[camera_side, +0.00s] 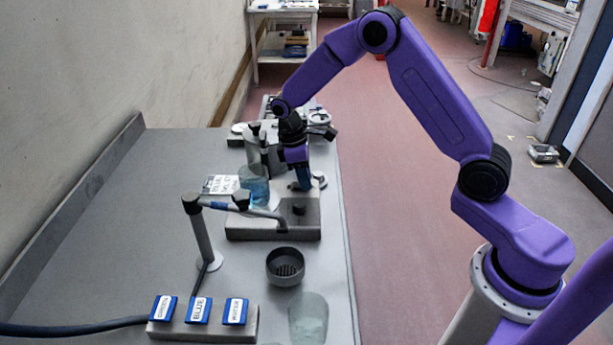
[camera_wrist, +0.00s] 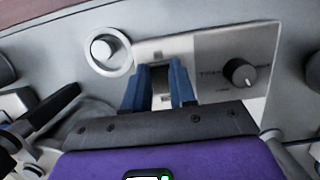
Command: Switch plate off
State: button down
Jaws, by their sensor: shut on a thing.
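The plate (camera_side: 270,229) is a low grey block on the bench in the side view, with a dark knob (camera_side: 299,208) on top. In the wrist view its light panel (camera_wrist: 210,50) shows the same kind of dark knob (camera_wrist: 240,72) at the right. My gripper (camera_side: 302,186) reaches down at the far right part of the plate. In the wrist view its blue fingers (camera_wrist: 161,88) are closed around a small dark switch (camera_wrist: 160,80) on the panel, left of the knob. The fingers partly hide the switch, and its position cannot be read.
A beaker of blue liquid (camera_side: 254,184) stands at the plate's left. A bent spout (camera_side: 250,208) crosses close in front. A dark drain cup (camera_side: 286,268), a clear beaker (camera_side: 308,320) and a block with labelled blue buttons (camera_side: 199,309) are nearer.

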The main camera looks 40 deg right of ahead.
jog(key=shift+g+h, duration=0.3)
jog(key=c, duration=0.9)
grip_release()
jog(key=shift+r, duration=0.1)
jog(key=v, duration=1.7)
jog(key=shift+r, duration=0.2)
